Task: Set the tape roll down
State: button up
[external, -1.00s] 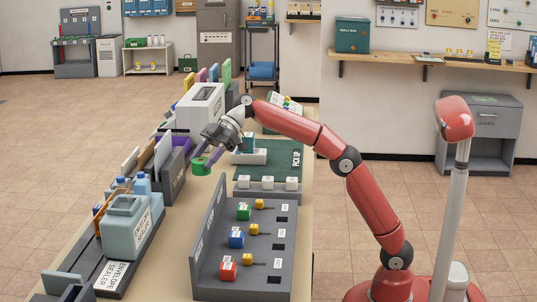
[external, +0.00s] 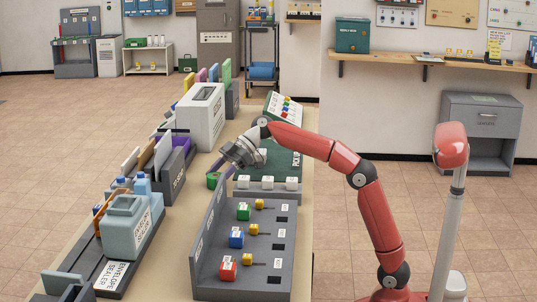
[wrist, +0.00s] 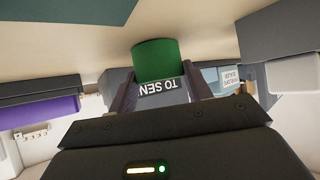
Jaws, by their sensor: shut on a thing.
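The green tape roll (external: 212,181) is held in my gripper (external: 221,174), above or at the bare strip of table between the grey control panel and the file holder. In the wrist view the roll (wrist: 155,60) shows as a green cylinder between my two dark fingers (wrist: 162,88), which are shut on it. The panel and my fingers partly hide the roll in the external view. I cannot tell whether its underside touches the table.
The grey panel (external: 208,235) with coloured blocks stands close in front of the gripper. A green mat (external: 285,162) and white-block row (external: 265,185) lie to the right. The file holder (external: 172,175) and white box (external: 203,115) stand to the left. Bare table (external: 150,255) runs between.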

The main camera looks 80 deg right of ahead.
jog(key=shift+f, duration=0.2)
jog(key=o, duration=1)
jog(key=shift+r, duration=0.1)
jog(key=shift+s+d+r, duration=0.1)
jog(key=shift+d+r, duration=0.05)
jog(key=shift+r, duration=0.15)
jog(key=p+v, duration=0.1)
jog(key=v, duration=1)
jog(key=shift+s+d+r, duration=0.1)
jog(key=shift+s+r, duration=0.05)
jog(key=shift+s, duration=0.1)
